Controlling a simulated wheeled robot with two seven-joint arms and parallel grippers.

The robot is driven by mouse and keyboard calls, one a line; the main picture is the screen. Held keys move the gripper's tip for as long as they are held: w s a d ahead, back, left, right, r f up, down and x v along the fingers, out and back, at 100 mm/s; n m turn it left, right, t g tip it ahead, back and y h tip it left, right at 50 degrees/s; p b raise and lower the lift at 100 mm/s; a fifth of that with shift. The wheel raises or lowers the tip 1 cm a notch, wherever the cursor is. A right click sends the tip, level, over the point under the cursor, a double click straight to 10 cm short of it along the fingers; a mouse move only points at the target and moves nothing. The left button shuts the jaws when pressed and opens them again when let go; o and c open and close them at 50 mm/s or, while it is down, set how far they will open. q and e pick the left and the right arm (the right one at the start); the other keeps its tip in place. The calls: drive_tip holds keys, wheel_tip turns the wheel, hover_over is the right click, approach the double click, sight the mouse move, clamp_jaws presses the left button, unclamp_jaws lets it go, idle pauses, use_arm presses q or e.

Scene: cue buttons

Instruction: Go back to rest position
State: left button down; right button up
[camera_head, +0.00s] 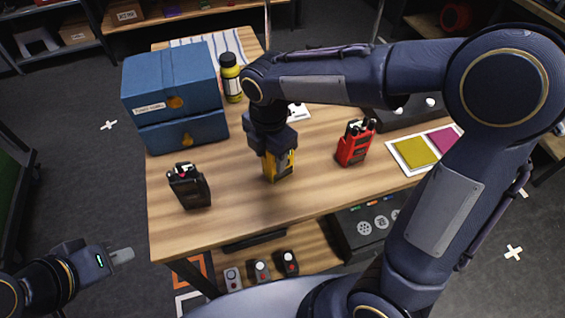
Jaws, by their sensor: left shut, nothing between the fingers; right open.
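My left gripper (122,256) is at the lower left, off the table's near left corner. It is shut and empty. My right arm reaches across the table from the right. My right gripper (277,152) points down over a yellow radio-like device (281,170) and is open. It hides the device's upper part, and I cannot tell whether the fingers touch it. A black device (189,187) with a pink and white top stands to the left. A red device (354,147) stands to the right. All stand on the wooden table (230,222).
Two stacked blue boxes (172,85) and a yellow bottle (231,80) stand at the back left. A card with yellow and magenta squares (412,151) lies at the right. Below the tabletop are small button units (262,271) and a black case (375,225).

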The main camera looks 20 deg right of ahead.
wheel_tip(320, 180, up, 8)
drive_tip(key=shift+s+f, duration=0.1)
idle(0.4)
